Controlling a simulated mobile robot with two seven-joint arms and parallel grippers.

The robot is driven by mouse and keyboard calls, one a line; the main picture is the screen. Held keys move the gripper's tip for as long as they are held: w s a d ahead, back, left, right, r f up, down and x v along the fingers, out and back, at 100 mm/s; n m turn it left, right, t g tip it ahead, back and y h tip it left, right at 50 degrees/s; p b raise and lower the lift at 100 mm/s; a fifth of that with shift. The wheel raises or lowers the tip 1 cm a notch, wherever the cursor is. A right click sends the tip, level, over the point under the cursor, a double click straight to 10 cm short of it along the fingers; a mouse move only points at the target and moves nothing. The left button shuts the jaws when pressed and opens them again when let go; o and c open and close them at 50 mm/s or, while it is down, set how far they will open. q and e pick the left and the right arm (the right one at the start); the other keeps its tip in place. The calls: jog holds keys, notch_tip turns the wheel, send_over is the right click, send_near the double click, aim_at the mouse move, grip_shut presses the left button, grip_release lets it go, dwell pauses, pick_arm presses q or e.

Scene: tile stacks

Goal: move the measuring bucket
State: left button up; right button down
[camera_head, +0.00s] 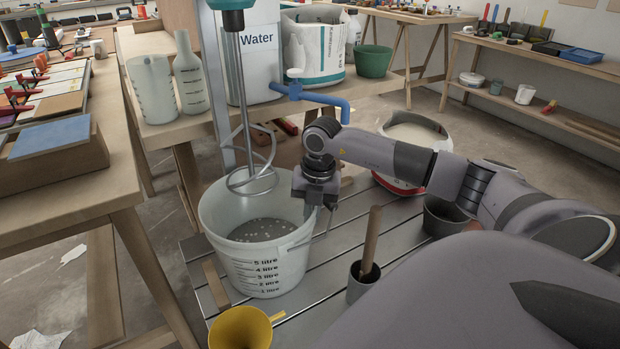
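The measuring bucket (262,275) is pale and translucent, with black litre marks on its front. It stands upright on the grey slatted platform and holds grey, speckled contents. My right gripper (318,212) comes in from the right and points down at the bucket's right rim. Its fingers are close to the rim, one on the bucket side and one farther right. I cannot tell whether they touch or clamp it. My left gripper is not in view.
A mixer whisk (250,180) hangs down over the bucket. A Water tank (247,60) with a blue tap (312,97) stands behind. A yellow funnel (240,328), a grey cup (362,285) with a wooden handle and a dark pot (442,215) are nearby.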

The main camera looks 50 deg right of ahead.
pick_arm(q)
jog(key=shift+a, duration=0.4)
pick_arm(e)
jog(key=shift+a, duration=0.45)
jog(key=shift+w, duration=0.1)
jog(key=c, duration=1.2)
grip_release()
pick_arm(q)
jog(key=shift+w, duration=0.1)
pick_arm(e)
jog(key=shift+o, duration=0.2)
jog(key=shift+d, duration=0.1)
jog(key=shift+r, duration=0.15)
jog(key=r, duration=0.2)
jog(key=r+p, duration=0.1)
jog(key=r, duration=0.3)
jog(key=shift+s+d, duration=0.15)
jog(key=shift+s, duration=0.1)
jog(key=shift+r+p, duration=0.3)
jog(key=shift+r, duration=0.15)
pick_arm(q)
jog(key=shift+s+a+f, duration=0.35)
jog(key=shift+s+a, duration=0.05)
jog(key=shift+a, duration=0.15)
